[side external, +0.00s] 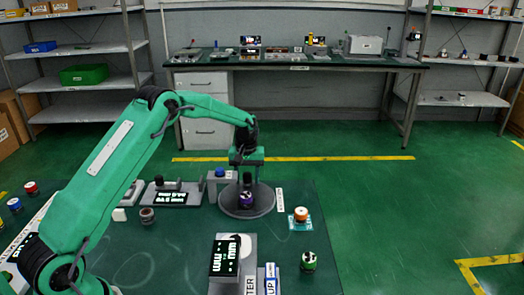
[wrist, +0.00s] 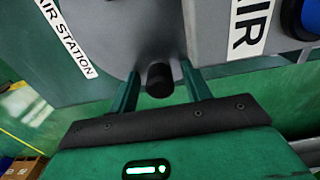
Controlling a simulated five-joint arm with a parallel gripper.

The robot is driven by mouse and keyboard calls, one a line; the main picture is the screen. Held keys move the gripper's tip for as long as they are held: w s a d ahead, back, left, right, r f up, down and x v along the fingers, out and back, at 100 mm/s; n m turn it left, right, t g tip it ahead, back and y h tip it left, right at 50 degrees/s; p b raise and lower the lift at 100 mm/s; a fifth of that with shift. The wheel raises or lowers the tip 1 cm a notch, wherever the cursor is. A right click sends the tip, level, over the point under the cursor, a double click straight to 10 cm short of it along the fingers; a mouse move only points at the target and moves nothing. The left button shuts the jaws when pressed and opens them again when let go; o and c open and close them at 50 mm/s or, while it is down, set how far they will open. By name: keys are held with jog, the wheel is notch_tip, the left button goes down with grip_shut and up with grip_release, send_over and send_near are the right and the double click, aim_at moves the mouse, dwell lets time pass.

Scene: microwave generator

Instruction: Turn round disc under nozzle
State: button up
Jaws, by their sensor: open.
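The grey round disc (side external: 231,207) lies on the green mat in the side view, near the far edge. A purple-banded piece (side external: 246,199) stands on it, below my gripper (side external: 248,179). In the wrist view, my gripper (wrist: 160,75) has its two green fingers spread apart on either side of a black knob (wrist: 159,82). Gaps show between the knob and both fingers. A grey rounded surface (wrist: 105,45), apparently the disc, lies behind. I cannot clearly pick out the nozzle in either view.
A grey block with a blue knob (side external: 220,175) stands just left of the disc. An orange-topped piece (side external: 301,216) and a green piece (side external: 308,262) stand to the right. A grey stand with a black display (side external: 224,257) is in front.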

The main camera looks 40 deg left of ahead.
jog(key=shift+c, duration=0.2)
grip_shut()
